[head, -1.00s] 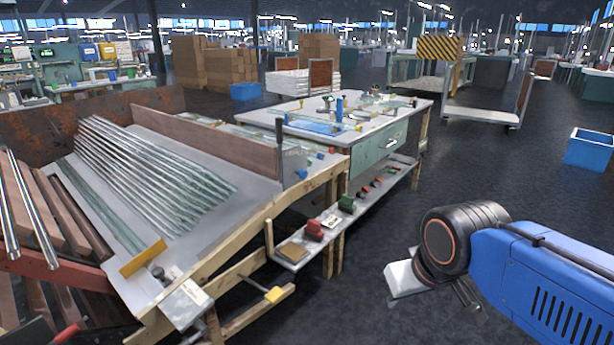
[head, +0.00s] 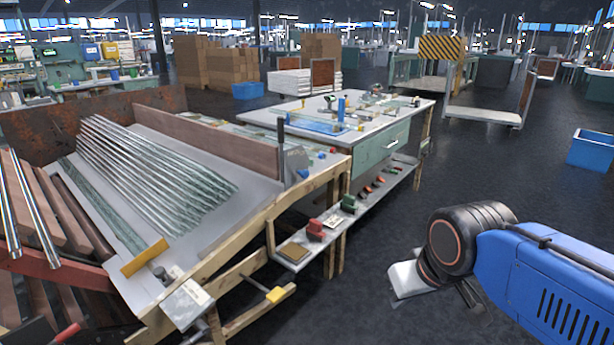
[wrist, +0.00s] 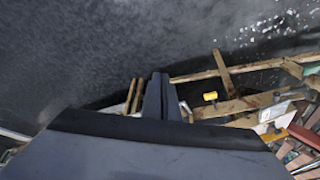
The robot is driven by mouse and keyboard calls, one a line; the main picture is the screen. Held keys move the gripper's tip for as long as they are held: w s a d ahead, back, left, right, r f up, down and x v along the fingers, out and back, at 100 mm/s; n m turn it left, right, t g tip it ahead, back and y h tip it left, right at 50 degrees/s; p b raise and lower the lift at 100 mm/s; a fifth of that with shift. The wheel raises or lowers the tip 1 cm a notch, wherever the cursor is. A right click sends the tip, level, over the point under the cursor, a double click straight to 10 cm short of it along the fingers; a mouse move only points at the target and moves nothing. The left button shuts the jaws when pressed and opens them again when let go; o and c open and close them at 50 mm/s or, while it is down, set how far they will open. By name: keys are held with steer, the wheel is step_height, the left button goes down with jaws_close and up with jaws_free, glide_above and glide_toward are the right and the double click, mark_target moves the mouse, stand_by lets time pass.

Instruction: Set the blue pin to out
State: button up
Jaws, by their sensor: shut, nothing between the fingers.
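A small blue knob (head: 303,173), which looks like the blue pin, sits low on a grey metal plate (head: 296,158) at the right end of the sloped tube rack. It is too small to tell whether it is in or out. My gripper shows in the wrist view (wrist: 157,80) with its two dark fingers together and nothing between them. In the head view it is mostly hidden behind my wrist, over the floor at lower right, well apart from the blue knob. I cannot make out the blue knob in the wrist view.
A white-topped workbench (head: 395,118) stands behind, with a low shelf carrying red (head: 315,230) and green (head: 349,204) blocks. Floor between bench and arm is clear.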

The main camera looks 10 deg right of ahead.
steer(key=o, duration=1)
steer(key=shift+w+a+f, duration=0.15)
steer(key=shift+a, duration=0.15)
steer(key=a+m+y, duration=0.1)
steer(key=w+a+m+g+y, duration=0.1)
steer(key=a, duration=0.1)
steer(key=w+a+f+m+y, duration=0.1)
steer(key=shift+w+a+m+g, duration=0.2)
steer(key=shift+a+m+g, duration=0.05)
steer(key=shift+m+g, duration=0.05)
steer(key=w+a+m+y, duration=0.3)
steer(key=w+a+m, duration=0.1)
steer(key=w+a, duration=0.1)
steer(key=m+t+y, duration=0.5)
steer(key=m+t, duration=0.6)
steer(key=m, duration=1)
glide_toward(307, 174)
steer(key=x, duration=1)
steer(key=shift+w+a, duration=0.25)
steer(key=shift+a, duration=0.05)
steer(key=shift+c, duration=0.4)
